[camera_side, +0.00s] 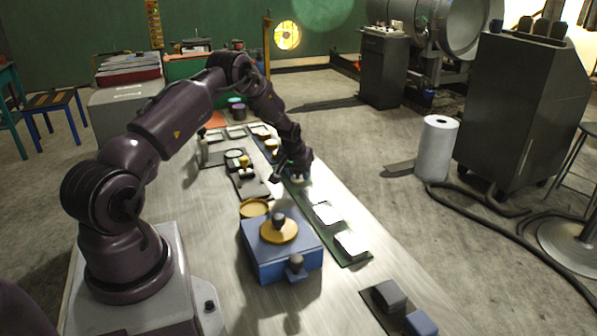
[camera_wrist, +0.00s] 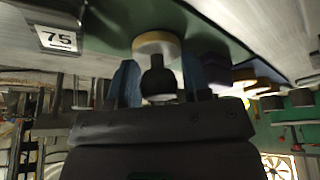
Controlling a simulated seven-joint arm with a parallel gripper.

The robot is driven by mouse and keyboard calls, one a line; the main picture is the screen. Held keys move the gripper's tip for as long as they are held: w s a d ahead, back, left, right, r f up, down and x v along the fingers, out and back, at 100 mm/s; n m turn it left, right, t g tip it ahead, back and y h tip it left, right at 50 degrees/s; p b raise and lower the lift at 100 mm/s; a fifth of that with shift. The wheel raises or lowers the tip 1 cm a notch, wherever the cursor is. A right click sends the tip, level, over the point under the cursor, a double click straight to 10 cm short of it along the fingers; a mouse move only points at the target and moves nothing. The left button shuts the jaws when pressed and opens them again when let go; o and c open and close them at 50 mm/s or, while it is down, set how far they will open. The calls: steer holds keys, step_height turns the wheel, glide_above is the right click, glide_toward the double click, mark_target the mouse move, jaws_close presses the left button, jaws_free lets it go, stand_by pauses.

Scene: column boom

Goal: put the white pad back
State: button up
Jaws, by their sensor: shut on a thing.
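The white pad (camera_wrist: 157,44) is a pale round disc with a yellowish edge and a black knob (camera_wrist: 158,78). In the wrist view my gripper (camera_wrist: 160,80) has its blue fingers on either side of the knob, shut on it. In the side view my gripper (camera_side: 291,172) is over the far part of the green strip (camera_side: 357,262), and a pale patch shows just below it. The disc appears over the green surface; I cannot tell whether it touches. The wrist partly hides this spot in the side view.
White squares (camera_side: 326,213) lie on the green strip nearer the camera. A card reading 75 (camera_wrist: 59,39) is near my gripper. More discs (camera_wrist: 244,73) stand to the right in the wrist view.

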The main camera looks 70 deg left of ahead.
steer(key=o, duration=0.9)
